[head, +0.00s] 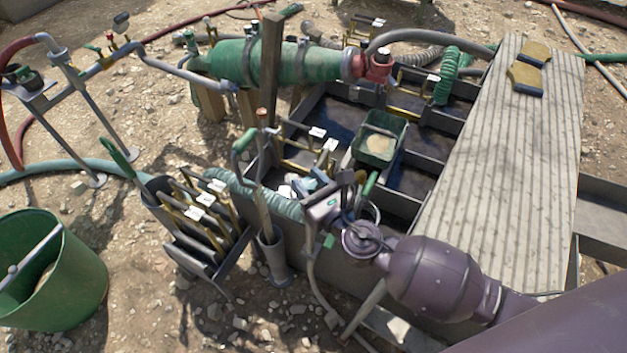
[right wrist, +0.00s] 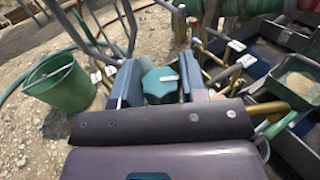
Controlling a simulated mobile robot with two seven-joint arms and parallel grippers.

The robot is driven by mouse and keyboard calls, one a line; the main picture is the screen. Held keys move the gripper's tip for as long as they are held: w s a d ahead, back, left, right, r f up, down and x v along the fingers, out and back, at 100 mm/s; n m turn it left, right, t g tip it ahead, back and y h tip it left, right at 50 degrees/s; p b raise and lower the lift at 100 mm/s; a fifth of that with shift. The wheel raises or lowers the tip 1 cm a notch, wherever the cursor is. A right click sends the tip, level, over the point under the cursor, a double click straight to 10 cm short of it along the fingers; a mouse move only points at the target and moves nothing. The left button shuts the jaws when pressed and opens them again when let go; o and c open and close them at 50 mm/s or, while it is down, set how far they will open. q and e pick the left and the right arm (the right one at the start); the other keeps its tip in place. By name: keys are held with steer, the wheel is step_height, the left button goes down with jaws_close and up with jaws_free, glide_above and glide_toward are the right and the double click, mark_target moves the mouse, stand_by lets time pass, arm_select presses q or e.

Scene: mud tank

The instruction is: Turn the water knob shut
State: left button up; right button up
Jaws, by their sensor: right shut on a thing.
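The water knob (right wrist: 160,86) is a teal-green, lobed handle with a small pale label, seen in the right wrist view. My right gripper (right wrist: 160,78) has its two blue-grey fingers on either side of the knob and is shut on it. In the head view, my right gripper (head: 308,186) reaches in from the lower right, over the near edge of the tank. The knob is hard to make out there, largely hidden by the hand. My left gripper is not in either view.
A rack of brass-and-black frames (head: 197,228) stands left of the hand. A green bucket (head: 62,285) is at the lower left. A ribbed walkway board (head: 500,170) lies across the tank, where a green tray (head: 365,147) sits. A green cylinder (head: 270,63) is behind.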

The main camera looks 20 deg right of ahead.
steer(key=m+h, duration=0.1)
steer(key=h, duration=0.1)
steer(key=m+h+p, duration=0.2)
steer(key=h, duration=0.1)
steer(key=shift+a+r+m+t+h, duration=0.1)
steer(key=shift+r+m+t+h, duration=0.2)
steer(key=m+h, duration=0.1)
steer(key=h, duration=0.1)
steer(key=m+h+p, duration=0.1)
steer(key=m+h, duration=0.1)
steer(key=h, duration=0.1)
steer(key=shift+f+g, duration=0.2)
steer(key=shift+g, duration=0.2)
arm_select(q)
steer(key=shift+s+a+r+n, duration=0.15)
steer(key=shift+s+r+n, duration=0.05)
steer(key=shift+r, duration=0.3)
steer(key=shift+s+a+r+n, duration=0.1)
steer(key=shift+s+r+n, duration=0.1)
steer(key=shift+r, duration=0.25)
arm_select(e)
steer(key=shift+f+m+g+h, duration=0.1)
steer(key=shift+m+g+h, duration=0.6)
steer(key=shift+m+h, duration=0.7)
steer(key=shift+h, duration=0.4)
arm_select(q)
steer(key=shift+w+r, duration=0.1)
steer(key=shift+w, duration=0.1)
